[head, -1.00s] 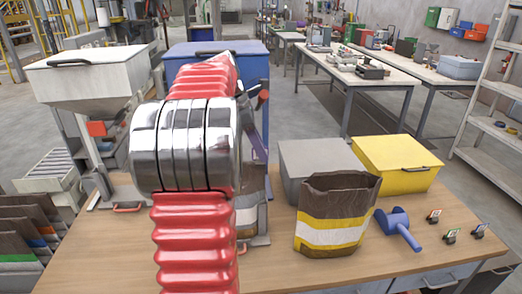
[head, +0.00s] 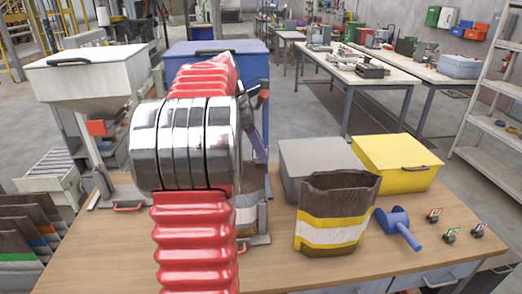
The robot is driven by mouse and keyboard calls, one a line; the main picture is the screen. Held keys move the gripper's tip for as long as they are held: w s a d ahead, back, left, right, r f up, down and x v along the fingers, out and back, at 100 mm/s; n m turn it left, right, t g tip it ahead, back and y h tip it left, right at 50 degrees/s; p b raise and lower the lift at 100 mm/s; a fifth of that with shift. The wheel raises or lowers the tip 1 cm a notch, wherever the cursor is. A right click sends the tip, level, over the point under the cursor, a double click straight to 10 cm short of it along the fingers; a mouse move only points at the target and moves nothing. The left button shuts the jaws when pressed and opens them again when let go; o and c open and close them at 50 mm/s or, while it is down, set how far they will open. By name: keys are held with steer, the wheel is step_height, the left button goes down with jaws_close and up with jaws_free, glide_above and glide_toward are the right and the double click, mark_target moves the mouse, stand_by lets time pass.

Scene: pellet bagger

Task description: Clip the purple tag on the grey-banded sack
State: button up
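A brown sack (head: 336,208) stands upright and open-topped on the wooden table, with white and yellow bands. No grey band can be made out on it. Three small tag clips stand to its right: one red (head: 434,215), one green (head: 450,235) and one blue-purple (head: 479,230). My red ribbed arm with its shiny metal joint fills the left centre. My gripper cannot be made out; it seems hidden behind the joint. Something behind the arm, above the table, is mostly hidden, so I cannot tell if another sack stands there.
A blue roller-like tool (head: 396,224) lies between the sack and the tags. A grey box (head: 315,158) and a yellow lidded box (head: 398,165) stand behind the sack. A white hopper (head: 90,75) stands at left. Folded sacks with coloured bands (head: 25,235) are at lower left.

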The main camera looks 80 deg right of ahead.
steer(key=o, duration=0.4)
steer(key=shift+f, duration=0.4)
steer(key=shift+r, duration=0.1)
steer(key=shift+r, duration=0.1)
steer(key=v, duration=1.3)
steer(key=shift+w+r, duration=0.1)
steer(key=shift+r, duration=0.2)
steer(key=shift+w, duration=0.1)
